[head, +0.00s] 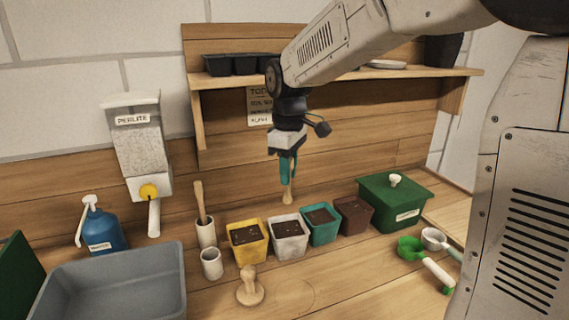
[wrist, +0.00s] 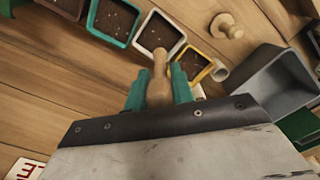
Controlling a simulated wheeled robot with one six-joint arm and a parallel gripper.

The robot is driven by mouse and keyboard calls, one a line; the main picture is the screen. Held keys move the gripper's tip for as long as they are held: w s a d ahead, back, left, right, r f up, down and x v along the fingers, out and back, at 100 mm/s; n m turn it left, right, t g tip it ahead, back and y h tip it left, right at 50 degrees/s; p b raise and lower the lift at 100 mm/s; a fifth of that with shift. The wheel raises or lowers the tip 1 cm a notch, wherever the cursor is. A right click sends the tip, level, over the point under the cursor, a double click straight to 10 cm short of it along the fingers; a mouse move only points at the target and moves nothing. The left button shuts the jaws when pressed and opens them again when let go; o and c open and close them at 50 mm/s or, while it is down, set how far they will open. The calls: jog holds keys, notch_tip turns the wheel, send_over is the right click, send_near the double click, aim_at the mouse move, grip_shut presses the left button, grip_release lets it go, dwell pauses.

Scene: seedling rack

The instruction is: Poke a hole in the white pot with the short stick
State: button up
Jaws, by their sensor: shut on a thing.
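The white pot (head: 290,246) stands in the row of pots on the bench, between the yellow and teal pots, filled with dark soil; it also shows in the wrist view (wrist: 143,45). My gripper (head: 287,170) is shut on a short wooden stick (head: 288,194), tip pointing down, held in the air above and behind the row of pots. In the wrist view the stick (wrist: 158,82) sits between the teal fingers (wrist: 159,88), with its tip toward the white pot. The soil surface in the white pot looks unbroken.
A yellow pot (head: 247,251), teal pot (head: 322,233) and brown pot (head: 354,216) flank the white one. A wooden tamper (head: 250,292) stands in front. A longer stick (head: 200,203) stands in a white holder. A grey tub (head: 180,290) is left, a green box (head: 405,214) right.

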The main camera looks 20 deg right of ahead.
aim_at(288, 195)
jog(key=shift+w+a+f, duration=0.1)
jog(key=shift+f, duration=0.15)
jog(key=shift+d+f, duration=0.2)
jog(key=shift+f, duration=3.55)
jog(key=shift+f, duration=2.15)
jog(key=shift+r, duration=5.9)
